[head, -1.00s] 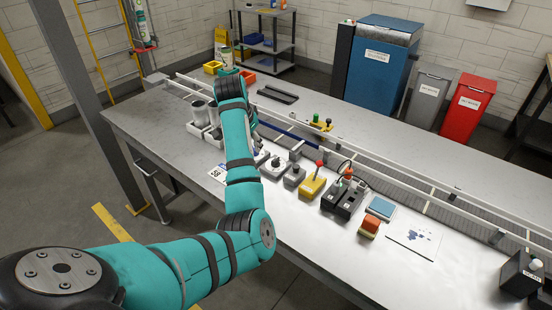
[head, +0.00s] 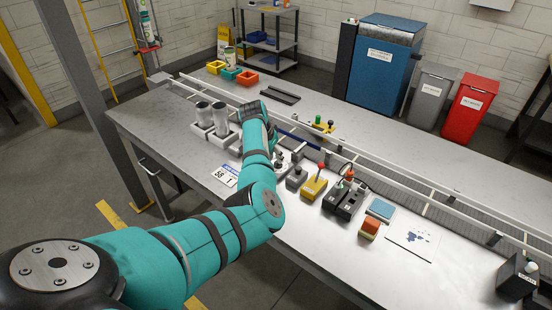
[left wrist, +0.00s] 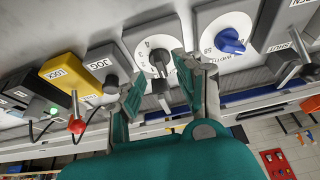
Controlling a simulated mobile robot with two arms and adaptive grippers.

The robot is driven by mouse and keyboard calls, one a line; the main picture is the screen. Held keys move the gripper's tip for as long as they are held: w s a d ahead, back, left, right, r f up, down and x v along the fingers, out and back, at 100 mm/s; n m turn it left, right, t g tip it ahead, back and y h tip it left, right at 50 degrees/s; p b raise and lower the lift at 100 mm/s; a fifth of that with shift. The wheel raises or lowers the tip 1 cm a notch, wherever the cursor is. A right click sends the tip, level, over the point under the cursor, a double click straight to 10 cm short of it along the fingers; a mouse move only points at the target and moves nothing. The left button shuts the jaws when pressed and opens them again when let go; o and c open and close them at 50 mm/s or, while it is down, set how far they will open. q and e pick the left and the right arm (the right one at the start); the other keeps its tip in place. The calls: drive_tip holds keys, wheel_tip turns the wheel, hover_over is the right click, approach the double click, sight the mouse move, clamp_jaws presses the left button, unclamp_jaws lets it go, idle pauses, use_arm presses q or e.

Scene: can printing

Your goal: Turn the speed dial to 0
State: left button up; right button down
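In the left wrist view, my left gripper (left wrist: 160,72) is open, its two fingers spread with empty space between them. A white round dial with a grey knob (left wrist: 157,57) shows just beyond the gap between the fingertips; I cannot tell whether they touch it. To its right is a second white dial with a blue knob (left wrist: 230,42), outside the right finger. In the head view my left arm hides the fingers and most of the dials. My right gripper is not in view.
A grey JOG box (left wrist: 104,65) and a yellow box with a red ball lever (left wrist: 62,72) stand left of the dials. A rail (head: 390,185) runs along the bench behind the controls.

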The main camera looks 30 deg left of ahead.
sight(276, 162)
use_arm(q)
drive_tip(key=shift+x, duration=1.8)
drive_tip(key=shift+c, duration=0.3)
clamp_jaws()
